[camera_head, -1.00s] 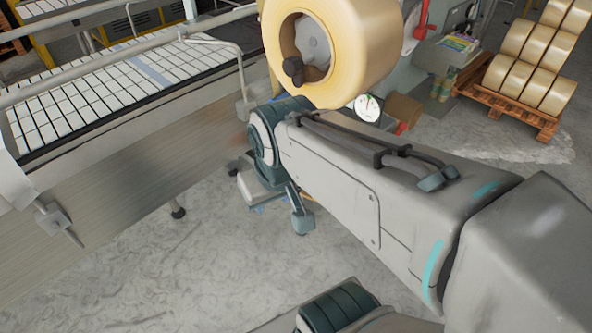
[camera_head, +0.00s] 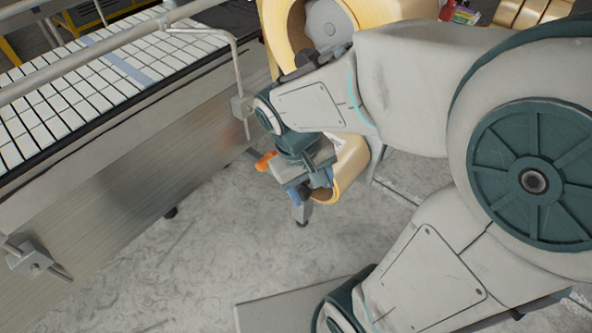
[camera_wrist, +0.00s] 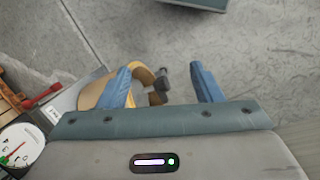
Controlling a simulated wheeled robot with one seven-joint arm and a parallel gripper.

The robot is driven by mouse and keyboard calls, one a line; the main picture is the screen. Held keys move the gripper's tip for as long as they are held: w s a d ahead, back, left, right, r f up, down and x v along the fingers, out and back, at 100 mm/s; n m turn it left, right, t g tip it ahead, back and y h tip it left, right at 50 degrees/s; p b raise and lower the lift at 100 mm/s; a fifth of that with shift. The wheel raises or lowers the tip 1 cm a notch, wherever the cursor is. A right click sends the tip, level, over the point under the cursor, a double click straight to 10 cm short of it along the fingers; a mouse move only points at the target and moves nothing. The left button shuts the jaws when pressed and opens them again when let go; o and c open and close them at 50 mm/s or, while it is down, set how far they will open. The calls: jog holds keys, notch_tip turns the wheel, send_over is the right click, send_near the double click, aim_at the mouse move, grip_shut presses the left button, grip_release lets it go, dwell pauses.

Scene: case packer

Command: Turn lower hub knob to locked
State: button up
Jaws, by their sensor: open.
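The lower tape roll (camera_head: 352,168) is a tan ring, partly hidden behind my gripper in the head view. In the wrist view the roll (camera_wrist: 92,94) shows behind the left finger. A dark grey knob (camera_wrist: 163,74), which looks like the lower hub knob, shows between the fingers, beyond their tips. Its exact turn cannot be told. My gripper (camera_wrist: 162,78) is open with blue fingers apart and nothing held. In the head view my gripper (camera_head: 302,197) points down in front of the lower roll; the lower knob is hidden there.
The larger upper roll (camera_head: 279,30) with its own dark knob (camera_head: 303,62) is just above my wrist. A conveyor (camera_head: 100,75) with a metal side panel runs along the left. A dial gauge (camera_wrist: 22,146) and red lever (camera_wrist: 42,97) show at the wrist view's left.

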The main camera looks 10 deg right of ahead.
jog(key=w+a+f+n+h+b, duration=0.1)
jog(key=a+f+n+h, duration=0.1)
jog(key=f+h, duration=0.3)
jog(key=w+a+f+n+h+b, duration=0.1)
jog(key=w+a+f+n+h, duration=0.15)
jog(key=f, duration=0.45)
jog(key=n+t+h+b, duration=0.2)
jog(key=n+t+h, duration=0.4)
jog(key=n+t, duration=0.3)
send_near(303, 194)
jog(key=shift+m+t, duration=0.3)
jog(key=shift+m, duration=0.35)
jog(key=x, duration=0.3)
jog(key=f+p+x, duration=0.1)
jog(key=x, duration=0.3)
jog(key=f+p+x, duration=0.1)
jog(key=x, duration=0.2)
jog(key=shift+w+d+r, duration=0.1)
jog(key=shift+w+d, duration=0.05)
jog(key=shift+w, duration=0.15)
